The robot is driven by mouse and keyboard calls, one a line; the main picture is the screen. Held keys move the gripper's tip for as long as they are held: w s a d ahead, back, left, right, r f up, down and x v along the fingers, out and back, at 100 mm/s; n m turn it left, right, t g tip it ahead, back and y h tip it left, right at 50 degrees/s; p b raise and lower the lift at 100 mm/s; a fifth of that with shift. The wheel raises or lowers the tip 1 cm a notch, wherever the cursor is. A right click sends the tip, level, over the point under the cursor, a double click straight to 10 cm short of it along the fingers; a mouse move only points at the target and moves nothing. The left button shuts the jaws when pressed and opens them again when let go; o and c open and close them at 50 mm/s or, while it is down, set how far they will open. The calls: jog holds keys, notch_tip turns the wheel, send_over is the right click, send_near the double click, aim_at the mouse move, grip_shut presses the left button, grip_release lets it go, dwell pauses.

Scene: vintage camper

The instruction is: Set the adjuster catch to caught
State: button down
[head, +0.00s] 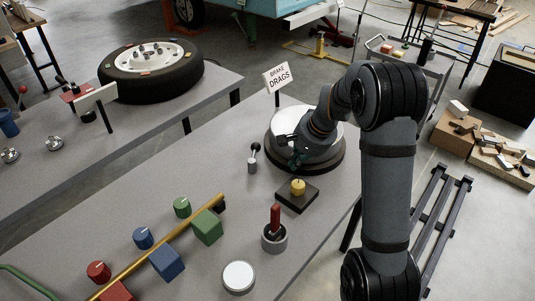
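My gripper (297,158) is small and dark in the head view, at the front left edge of the brake drum (284,122), beneath my wrist. Its fingers are too small and dark to show whether they are open or shut. My arm covers the right part of the drum. No part is labelled as the adjuster catch, so I cannot tell which one it is. A small lever with a black ball knob (255,147) stands on a grey base left of my gripper, apart from it. A yellow knob (298,187) on a dark square plate (297,200) sits just in front of the gripper.
A red handle (275,217) stands in a grey cup, with a white-topped round dish (238,277) nearby. A brass bar (160,245) runs between coloured knobs and blocks. A "BRAKE DRAGS" sign (277,77) stands behind. The bench (190,170) is clear left of the lever.

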jog(key=shift+w+a+r+m+t+y, duration=0.1)
jog(key=shift+w+r+m+t+y, duration=0.55)
jog(key=shift+m, duration=2.8)
jog(key=shift+w+a+r+m+y, duration=0.1)
jog(key=shift+w+r+m+y, duration=0.6)
jog(key=shift+m, duration=2.8)
jog(key=shift+w+a+r+m+t+y, duration=0.25)
jog(key=shift+w+m, duration=0.9)
jog(key=shift+m, duration=2.3)
jog(key=shift+d+f, duration=0.1)
jog(key=shift+d, duration=0.1)
jog(key=x, duration=1)
jog(key=shift+f+b, duration=0.2)
jog(key=shift+b, duration=0.15)
jog(key=shift+w+a+p, duration=0.8)
jog(key=shift+w+a, duration=0.1)
jog(key=shift+w, duration=0.05)
jog(key=shift+w+a+f, duration=0.2)
jog(key=shift+w+a, duration=0.25)
jog(key=shift+a, duration=0.05)
jog(key=shift+w+p, duration=0.1)
jog(key=shift+p, duration=0.25)
